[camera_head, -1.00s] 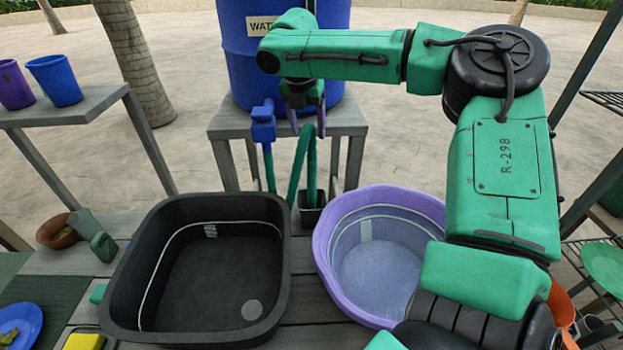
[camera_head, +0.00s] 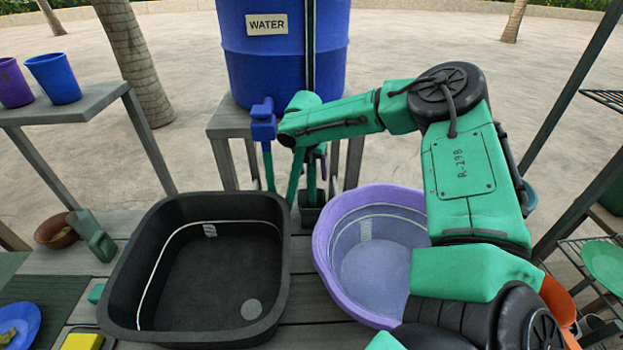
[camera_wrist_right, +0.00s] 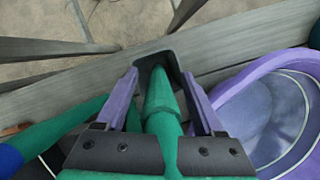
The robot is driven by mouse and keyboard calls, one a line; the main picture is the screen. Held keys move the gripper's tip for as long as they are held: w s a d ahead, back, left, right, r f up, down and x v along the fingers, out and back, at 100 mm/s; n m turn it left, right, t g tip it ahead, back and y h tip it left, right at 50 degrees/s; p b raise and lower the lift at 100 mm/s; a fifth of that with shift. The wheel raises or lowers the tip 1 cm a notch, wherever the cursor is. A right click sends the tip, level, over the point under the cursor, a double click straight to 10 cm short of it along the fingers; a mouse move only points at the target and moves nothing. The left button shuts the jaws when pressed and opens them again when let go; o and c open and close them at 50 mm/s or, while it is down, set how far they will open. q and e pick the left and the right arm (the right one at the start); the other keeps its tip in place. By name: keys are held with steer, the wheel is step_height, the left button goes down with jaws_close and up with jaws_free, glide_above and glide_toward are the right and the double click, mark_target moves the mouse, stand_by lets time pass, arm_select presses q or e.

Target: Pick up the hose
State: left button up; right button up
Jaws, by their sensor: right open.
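The green hose (camera_head: 296,178) hangs from the blue tap (camera_head: 263,122) and bends over, with its end down in a small black holder (camera_head: 311,212) behind the two basins. My right gripper (camera_head: 322,163) is beside the hose end, above the holder, partly hidden by its own arm. In the right wrist view, its two purple fingers (camera_wrist_right: 161,88) are open, one on each side of the hose end (camera_wrist_right: 162,100). They appear apart from it. Another stretch of the hose (camera_wrist_right: 50,130) runs at the lower left toward the tap. My left gripper is not in view.
A black basin (camera_head: 285,250) and a purple basin (camera_head: 322,250) stand on the slatted table, close to the holder. The blue water barrel (camera_head: 283,60) stands on a grey stand (camera_head: 228,122) behind. Cups (camera_head: 54,78) sit on a shelf at left.

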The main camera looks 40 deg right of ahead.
steer(key=shift+r, duration=0.1)
jaws_close()
step_height(320, 180, up, 8)
steer(key=shift+f+b, duration=0.1)
steer(key=shift+b, duration=0.2)
steer(key=v, duration=0.1)
steer(key=p+v, duration=0.1)
steer(key=v, duration=0.1)
steer(key=shift+w+d, duration=0.2)
steer(key=shift+d, duration=0.05)
step_height(320, 180, up, 9)
steer(key=p, duration=1.2)
steer(key=shift+p, duration=0.4)
